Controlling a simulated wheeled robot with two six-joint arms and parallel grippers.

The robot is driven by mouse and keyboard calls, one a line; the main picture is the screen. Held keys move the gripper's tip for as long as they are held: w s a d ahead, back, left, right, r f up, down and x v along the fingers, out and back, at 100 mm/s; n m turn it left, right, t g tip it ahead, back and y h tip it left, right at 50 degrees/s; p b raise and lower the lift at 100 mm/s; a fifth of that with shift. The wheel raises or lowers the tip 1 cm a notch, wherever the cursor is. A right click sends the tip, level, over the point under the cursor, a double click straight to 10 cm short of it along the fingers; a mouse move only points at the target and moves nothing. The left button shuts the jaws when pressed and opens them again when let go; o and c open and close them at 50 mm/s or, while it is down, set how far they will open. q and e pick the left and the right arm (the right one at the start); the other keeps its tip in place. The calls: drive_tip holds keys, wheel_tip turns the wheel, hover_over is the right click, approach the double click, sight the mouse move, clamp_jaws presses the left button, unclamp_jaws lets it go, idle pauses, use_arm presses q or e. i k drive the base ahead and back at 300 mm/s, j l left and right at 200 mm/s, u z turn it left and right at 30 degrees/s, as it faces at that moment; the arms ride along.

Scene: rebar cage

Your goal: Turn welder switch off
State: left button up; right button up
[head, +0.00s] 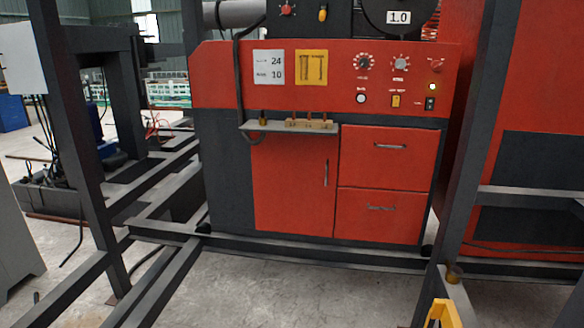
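The welder is a red and dark grey cabinet (220,75) in the middle of the head view. Neither of my grippers is in view.
Dark steel frame posts (497,120) (75,130) stand left and right, with low beams (290,249) across the cabinet's front. A small shelf (290,128) juts out below the panel. A yellow bracket (443,314) is at the bottom right. Concrete floor (270,290) lies in front.

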sight(436, 66)
drive_tip(key=i+j+z, duration=0.1)
drive_tip(key=i, duration=0.35)
drive_tip(key=i+j, duration=0.25)
drive_tip(key=i, duration=0.2)
drive_tip(key=i+j+z, duration=0.15)
drive_tip(key=i, duration=0.3)
drive_tip(key=i+j+z, duration=0.1)
drive_tip(key=i+j, duration=0.2)
drive_tip(key=i, duration=0.1)
